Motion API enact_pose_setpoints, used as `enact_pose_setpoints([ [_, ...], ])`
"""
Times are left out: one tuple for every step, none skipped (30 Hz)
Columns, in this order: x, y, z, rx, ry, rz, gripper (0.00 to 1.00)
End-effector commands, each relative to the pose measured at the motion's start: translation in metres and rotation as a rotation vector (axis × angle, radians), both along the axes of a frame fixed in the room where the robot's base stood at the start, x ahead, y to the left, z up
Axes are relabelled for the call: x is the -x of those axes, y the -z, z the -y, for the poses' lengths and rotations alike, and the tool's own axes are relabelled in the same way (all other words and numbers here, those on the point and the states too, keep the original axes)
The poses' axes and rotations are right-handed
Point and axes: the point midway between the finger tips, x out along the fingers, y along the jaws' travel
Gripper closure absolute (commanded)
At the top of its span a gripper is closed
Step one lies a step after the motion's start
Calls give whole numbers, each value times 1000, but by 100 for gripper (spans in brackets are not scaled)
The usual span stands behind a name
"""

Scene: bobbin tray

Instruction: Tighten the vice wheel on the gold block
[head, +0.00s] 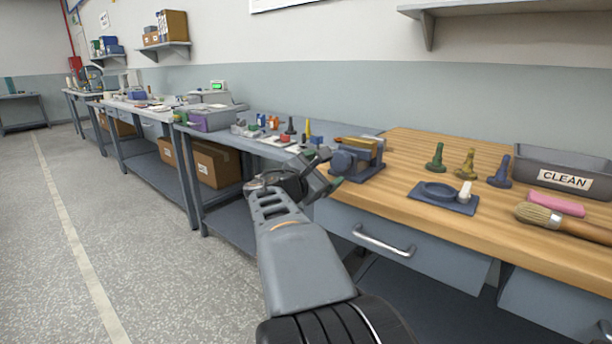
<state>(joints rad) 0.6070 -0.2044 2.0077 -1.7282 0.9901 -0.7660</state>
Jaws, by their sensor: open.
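A blue-grey vice (368,167) stands at the left end of the wooden bench top. A gold block (357,143) lies along the top of the vice, between its jaws. A rounded part (342,161) shows at the vice's left end; I cannot tell for sure whether it is the wheel. My gripper (335,176) is open and appears empty, just left of the vice and in front of the bench edge. Its fingers point toward the vice's left end. The picture does not settle whether they touch it, and they partly hide that side.
Right of the vice are a dark blue tray (450,204), green (436,158), gold (466,165) and blue (499,173) pawn-shaped pieces, a CLEAN bin (590,165), a pink block (556,204) and a brush (570,222). A drawer handle (384,242) juts out below. The floor at left is clear.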

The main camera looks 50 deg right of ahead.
Motion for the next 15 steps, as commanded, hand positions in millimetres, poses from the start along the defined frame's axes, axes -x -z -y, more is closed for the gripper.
enact_pose_setpoints([
  [-1,-2,-12,0,-6,1,14],
  [0,-2,-17,-1,-5,0,14],
  [-1,-2,-25,-1,-5,1,14],
  [-1,-2,-30,-1,-5,1,14],
  [-1,-2,-35,-1,-5,1,14],
  [-1,-2,-41,0,-4,1,14],
  [0,-2,-45,0,-4,0,14],
  [-1,-1,-48,0,-4,0,14],
  [-1,-1,-53,0,-4,0,14],
  [-1,-1,-56,0,-2,1,14],
  [-1,-1,-58,0,-2,1,14],
  [-1,-1,-62,0,-2,1,14],
  [0,-1,-63,0,-1,1,14],
  [0,-1,-65,0,0,1,14],
  [0,0,-66,0,0,1,14],
])
